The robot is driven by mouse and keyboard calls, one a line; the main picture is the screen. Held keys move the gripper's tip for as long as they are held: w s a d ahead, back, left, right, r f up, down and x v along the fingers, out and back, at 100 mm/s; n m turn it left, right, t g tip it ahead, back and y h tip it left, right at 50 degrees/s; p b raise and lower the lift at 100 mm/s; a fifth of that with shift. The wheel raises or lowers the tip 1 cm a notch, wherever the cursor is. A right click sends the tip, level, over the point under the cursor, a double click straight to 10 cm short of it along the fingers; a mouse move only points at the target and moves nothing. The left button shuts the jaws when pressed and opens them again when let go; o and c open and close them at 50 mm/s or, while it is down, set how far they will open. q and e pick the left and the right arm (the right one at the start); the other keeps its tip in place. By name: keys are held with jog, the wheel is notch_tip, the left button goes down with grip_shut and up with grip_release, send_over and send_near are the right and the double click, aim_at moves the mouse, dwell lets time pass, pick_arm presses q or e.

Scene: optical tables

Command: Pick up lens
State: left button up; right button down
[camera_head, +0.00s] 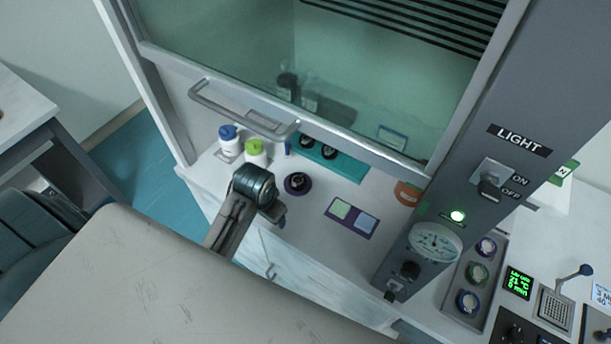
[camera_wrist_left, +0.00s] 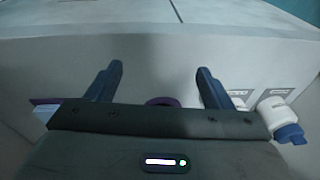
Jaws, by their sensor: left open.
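A dark round lens-like piece (camera_head: 297,182) sits on a round purple base on the white worktop. Two more dark round pieces, one at the left (camera_head: 306,142) and one at the right (camera_head: 329,151), sit on a teal tray (camera_head: 347,168) behind it. My left gripper (camera_head: 278,214) is beside the purple base, on its near left side. In the left wrist view my left gripper (camera_wrist_left: 160,70) has its two fingers wide apart with nothing between the tips. A purple rim (camera_wrist_left: 163,101) shows between the fingers, mostly hidden by the gripper body. My right gripper is not in view.
A blue-capped white bottle (camera_head: 229,139) and a green-capped bottle (camera_head: 255,152) stand left of the tray. A purple card with two squares (camera_head: 351,217) lies to the right. A raised glass sash with a handle (camera_head: 240,110) hangs above. A grey control column (camera_head: 455,180) bounds the right.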

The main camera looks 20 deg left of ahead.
pick_arm(q)
jog(key=w+r, duration=0.2)
jog(key=w, duration=0.4)
notch_tip(320, 180, up, 3)
jog(key=m+g, duration=0.2)
send_over(297, 180)
jog(key=s, duration=0.1)
jog(key=f+b, duration=0.3)
jog(key=shift+s+h, duration=0.25)
jog(key=shift+h, duration=0.05)
jog(key=shift+w+f+p, duration=0.2)
jog(key=shift+f+p, duration=0.15)
jog(key=shift+f, duration=0.65)
jog(key=shift+w+f+p, duration=0.2)
jog(key=shift+f+p, duration=0.3)
jog(key=shift+p, duration=0.05)
jog(key=f, duration=0.1)
jog(key=f+p, duration=0.1)
jog(key=f, duration=0.1)
jog(key=shift+w+f, duration=0.15)
jog(key=shift+w, duration=0.15)
jog(key=shift+f+p, duration=0.3)
jog(key=shift+f, duration=0.2)
jog(key=c, duration=1.2)
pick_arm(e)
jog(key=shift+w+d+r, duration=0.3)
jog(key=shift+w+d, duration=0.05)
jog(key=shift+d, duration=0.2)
